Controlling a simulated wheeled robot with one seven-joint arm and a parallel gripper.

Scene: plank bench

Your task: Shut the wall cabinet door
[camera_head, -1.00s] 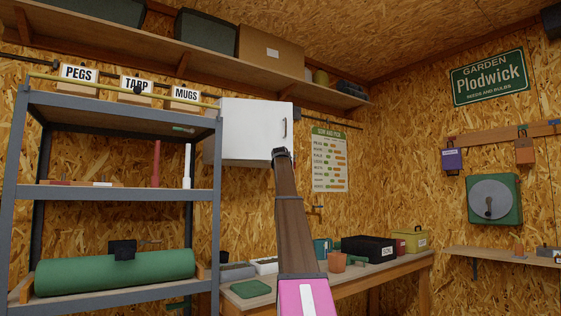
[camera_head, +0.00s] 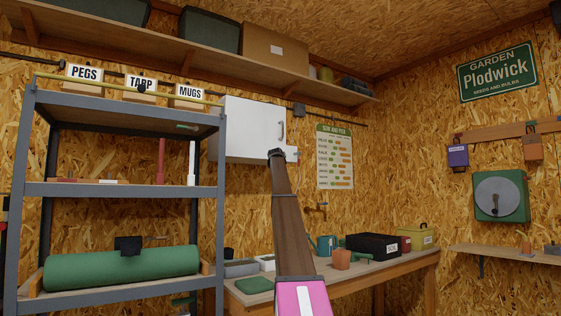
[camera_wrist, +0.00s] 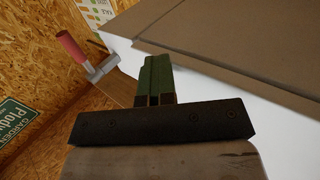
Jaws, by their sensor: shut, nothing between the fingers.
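The white wall cabinet (camera_head: 216,138) hangs under the long shelf, right of the rack. Its white door (camera_head: 250,128) faces me, with a grey upright handle (camera_head: 281,131) near the right edge. I cannot tell how wide the door's gap is. My gripper (camera_head: 276,153) is at the lower right corner of the door in the head view. In the wrist view my green fingers (camera_wrist: 157,80) are together and empty, beside a white panel (camera_wrist: 215,92). Contact between fingers and panel cannot be made out.
A metal rack (camera_head: 120,190) with a green roll stands on the left. A bench (camera_head: 385,268) below holds a black box (camera_head: 373,246) and pots. A poster (camera_head: 334,157) hangs right of the cabinet. A red-handled item (camera_wrist: 73,48) shows in the wrist view.

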